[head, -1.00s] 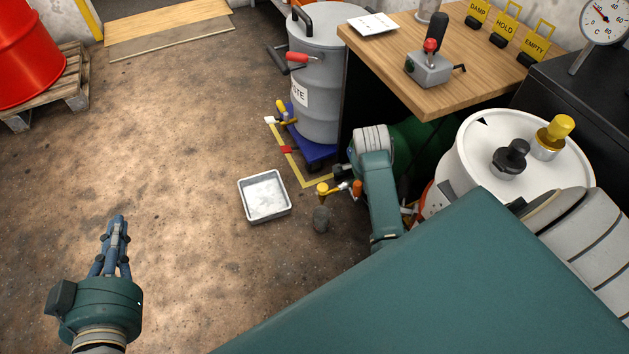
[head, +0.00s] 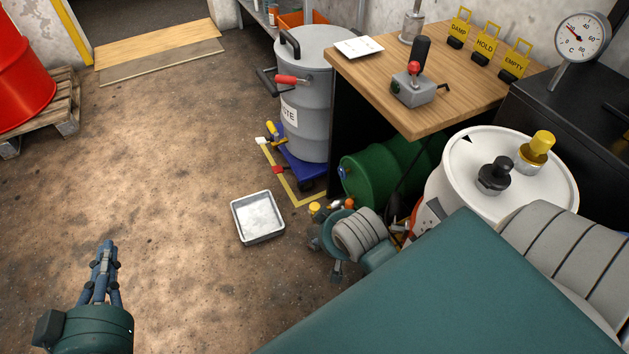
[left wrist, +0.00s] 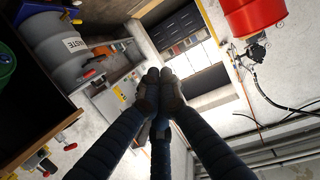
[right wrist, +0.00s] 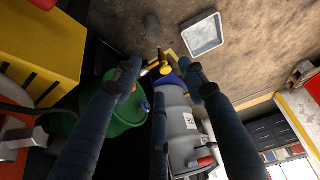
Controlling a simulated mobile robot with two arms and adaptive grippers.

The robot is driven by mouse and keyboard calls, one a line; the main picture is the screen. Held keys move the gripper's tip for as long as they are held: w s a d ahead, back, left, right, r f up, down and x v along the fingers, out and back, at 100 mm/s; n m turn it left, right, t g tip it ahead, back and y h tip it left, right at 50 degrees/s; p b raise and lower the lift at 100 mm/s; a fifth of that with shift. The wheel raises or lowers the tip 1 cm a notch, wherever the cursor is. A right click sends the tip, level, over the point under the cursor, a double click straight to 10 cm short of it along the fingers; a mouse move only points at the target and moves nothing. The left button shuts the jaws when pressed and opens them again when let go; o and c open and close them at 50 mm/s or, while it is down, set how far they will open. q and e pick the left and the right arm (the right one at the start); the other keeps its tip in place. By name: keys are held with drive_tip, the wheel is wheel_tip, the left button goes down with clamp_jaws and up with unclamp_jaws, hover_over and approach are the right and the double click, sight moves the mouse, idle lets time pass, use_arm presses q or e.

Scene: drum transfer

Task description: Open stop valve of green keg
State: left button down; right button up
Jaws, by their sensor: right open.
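The green keg (head: 375,175) lies under the wooden table in the head view, partly hidden by the table and my right arm. A valve with a yellow knob (head: 315,208) shows at its near end, with an orange knob close by. My right gripper (head: 325,255) is just in front of it, its fingers partly hidden. In the right wrist view the fingers are spread and empty (right wrist: 160,68). The yellow knob (right wrist: 166,69) appears between the fingertips, beside the green keg (right wrist: 127,110); contact cannot be told. My left gripper (head: 107,248) is shut and empty over open floor.
A grey waste drum (head: 318,100) stands on a blue dolly inside yellow floor tape. A metal tray (head: 258,218) lies on the floor left of the valve. A white drum (head: 475,185) stands right of my right gripper.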

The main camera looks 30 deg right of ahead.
drive_tip(key=s+a+n+y+p, duration=0.1)
drive_tip(key=s+a+n+p, duration=0.2)
drive_tip(key=a, duration=0.4)
drive_tip(key=shift+s+r+n+y, duration=0.25)
drive_tip(key=shift+n+y, duration=0.05)
